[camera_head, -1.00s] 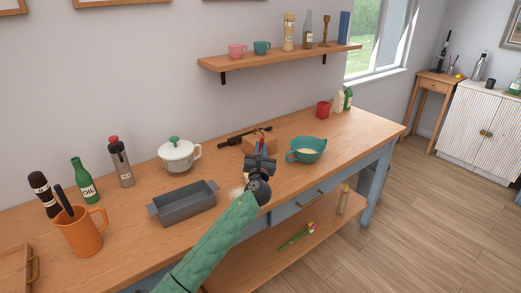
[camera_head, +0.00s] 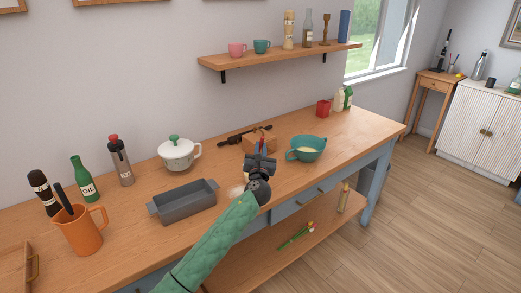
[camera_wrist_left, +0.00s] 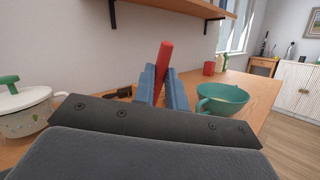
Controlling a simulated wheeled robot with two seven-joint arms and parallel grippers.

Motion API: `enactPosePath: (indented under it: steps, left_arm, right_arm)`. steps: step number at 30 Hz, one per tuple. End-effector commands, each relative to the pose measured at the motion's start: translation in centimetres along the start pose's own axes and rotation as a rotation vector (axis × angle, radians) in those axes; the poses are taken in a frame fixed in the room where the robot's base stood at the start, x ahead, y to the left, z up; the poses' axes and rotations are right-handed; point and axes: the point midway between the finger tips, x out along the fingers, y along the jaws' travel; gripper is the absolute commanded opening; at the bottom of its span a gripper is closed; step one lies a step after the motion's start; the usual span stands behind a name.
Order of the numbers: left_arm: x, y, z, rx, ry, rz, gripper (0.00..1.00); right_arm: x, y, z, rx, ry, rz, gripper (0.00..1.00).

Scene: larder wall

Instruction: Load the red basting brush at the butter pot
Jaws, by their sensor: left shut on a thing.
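My left gripper (camera_head: 262,152) is over the middle of the wooden counter. Its blue fingers are shut on the red basting brush. In the left wrist view the red handle (camera_wrist_left: 164,58) stands up between the fingers (camera_wrist_left: 163,82), leaning slightly right. My right gripper is out of view.
A wooden block (camera_head: 269,143) and a dark utensil (camera_head: 233,138) lie behind the gripper. A grey baking dish (camera_head: 168,217) and white lidded pot (camera_head: 181,157) stand to the left. A wall shelf (camera_head: 290,57) hangs above.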

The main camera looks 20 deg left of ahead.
Motion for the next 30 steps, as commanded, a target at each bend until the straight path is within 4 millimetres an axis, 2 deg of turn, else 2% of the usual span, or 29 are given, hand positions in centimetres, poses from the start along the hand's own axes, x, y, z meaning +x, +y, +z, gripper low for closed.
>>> enactPosePath:
  steps: [6, 16, 30]
  left_arm:
    - [0.0, 0.0, -0.1, 0.0, 0.002, 0.0, 0.0]
    - [-0.1, 0.0, -0.1, 0.0, 0.002, 0.0, 0.0]
    - [0.4, 0.3, 1.3, 0.0, 0.001, 0.0, 0.0]
  right_arm:
    - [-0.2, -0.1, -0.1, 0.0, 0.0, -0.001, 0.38]
    - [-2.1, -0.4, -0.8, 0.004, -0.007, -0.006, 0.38]
    - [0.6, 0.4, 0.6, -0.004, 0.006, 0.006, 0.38]
